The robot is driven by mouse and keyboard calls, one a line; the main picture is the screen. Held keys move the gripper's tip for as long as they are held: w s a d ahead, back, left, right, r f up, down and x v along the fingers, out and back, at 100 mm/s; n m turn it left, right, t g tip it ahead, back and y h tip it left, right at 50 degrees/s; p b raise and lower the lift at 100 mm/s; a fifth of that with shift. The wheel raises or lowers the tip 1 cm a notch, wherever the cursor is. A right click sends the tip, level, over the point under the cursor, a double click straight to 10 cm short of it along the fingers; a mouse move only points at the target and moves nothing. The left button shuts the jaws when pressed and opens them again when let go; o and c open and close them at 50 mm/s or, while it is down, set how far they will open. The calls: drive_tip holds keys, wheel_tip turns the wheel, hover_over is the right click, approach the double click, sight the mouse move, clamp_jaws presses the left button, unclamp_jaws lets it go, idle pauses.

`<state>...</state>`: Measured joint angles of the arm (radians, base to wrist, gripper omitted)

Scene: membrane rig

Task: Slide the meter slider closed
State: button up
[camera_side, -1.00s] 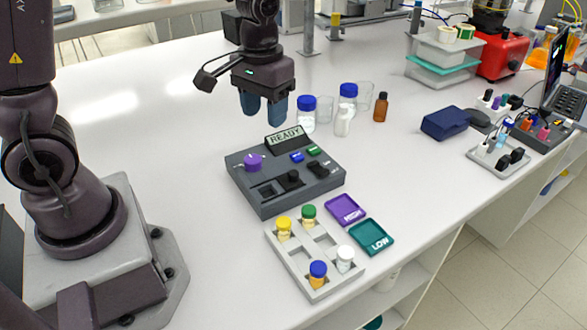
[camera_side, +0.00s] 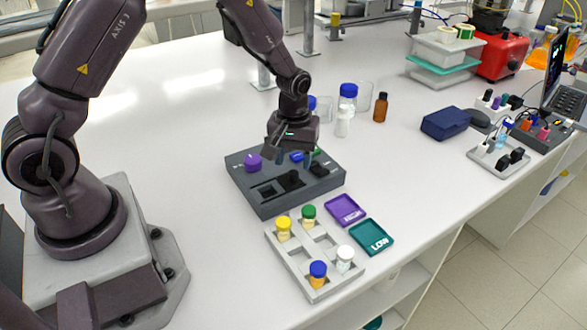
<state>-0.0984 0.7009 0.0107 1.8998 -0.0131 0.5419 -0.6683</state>
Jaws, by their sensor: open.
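The meter is a dark grey box (camera_side: 270,205) with a purple knob (camera_side: 253,162) on its top left. A black slider piece (camera_side: 292,178) sits beside a square dark opening (camera_side: 267,190) near the front of its top, to the right of the opening. Another black control (camera_side: 320,170) is farther right. Nothing shows between the fingers. The gripper hides the READY display and part of the blue and green buttons. Whether a fingertip touches the box cannot be told.
A grey rack (camera_side: 292,262) with several capped vials stands in front of the meter. A purple HIGH tray (camera_side: 345,210) and a teal LOW tray (camera_side: 371,237) lie to its right. Bottles, including a brown one (camera_side: 381,108), stand behind. The table left of the meter is clear.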

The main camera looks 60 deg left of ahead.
sight(294, 172)
drive_tip(key=shift+f, duration=1.8)
